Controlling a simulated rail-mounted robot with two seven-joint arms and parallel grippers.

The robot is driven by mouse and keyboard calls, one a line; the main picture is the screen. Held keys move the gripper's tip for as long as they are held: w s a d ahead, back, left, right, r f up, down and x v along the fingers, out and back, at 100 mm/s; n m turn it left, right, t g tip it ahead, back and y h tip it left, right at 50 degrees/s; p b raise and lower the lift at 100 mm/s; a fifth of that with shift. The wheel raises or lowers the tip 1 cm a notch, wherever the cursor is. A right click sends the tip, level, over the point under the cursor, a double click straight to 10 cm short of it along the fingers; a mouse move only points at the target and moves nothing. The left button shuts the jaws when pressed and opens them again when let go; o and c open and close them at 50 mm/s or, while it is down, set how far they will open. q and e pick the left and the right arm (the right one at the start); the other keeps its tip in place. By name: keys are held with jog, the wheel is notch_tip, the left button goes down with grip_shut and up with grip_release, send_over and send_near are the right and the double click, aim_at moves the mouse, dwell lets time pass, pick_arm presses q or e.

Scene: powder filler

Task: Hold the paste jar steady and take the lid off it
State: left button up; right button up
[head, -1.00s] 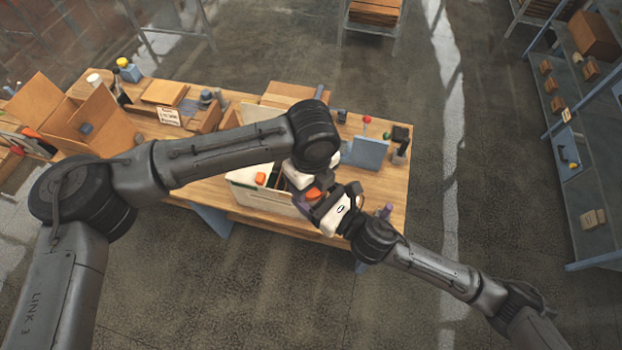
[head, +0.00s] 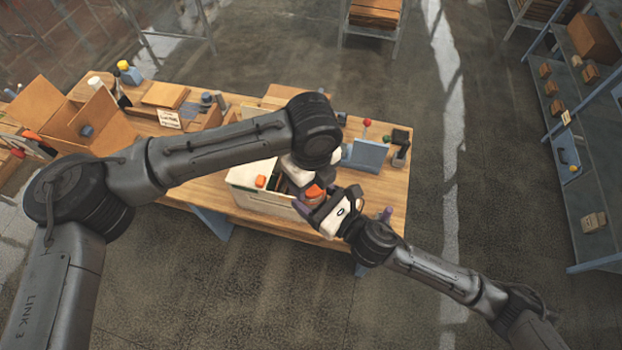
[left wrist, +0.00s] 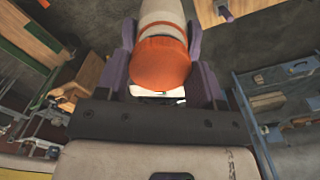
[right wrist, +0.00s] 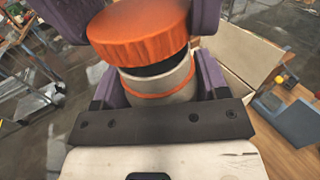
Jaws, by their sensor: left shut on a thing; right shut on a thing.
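The paste jar (right wrist: 160,88) has a pale body with an orange band. Its orange lid (right wrist: 140,32) sits above the body, with a dark band showing between lid and body in the right wrist view. My right gripper (right wrist: 152,90) is shut on the jar body. My left gripper (left wrist: 161,70) is shut on the lid, which also shows in the left wrist view (left wrist: 162,62). In the head view the lid (head: 314,191) shows between the two grippers, over the bench's front side; most of the jar is hidden there.
A white-sided box (head: 262,198) with an orange item (head: 260,181) stands on the wooden bench (head: 385,190) left of the grippers. A blue panel (head: 364,155) and small black device (head: 400,145) stand to the right. Open cardboard boxes (head: 85,125) are at the far left.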

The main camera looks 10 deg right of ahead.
aim_at(311, 197)
pick_arm(q)
jog(key=shift+r, duration=0.15)
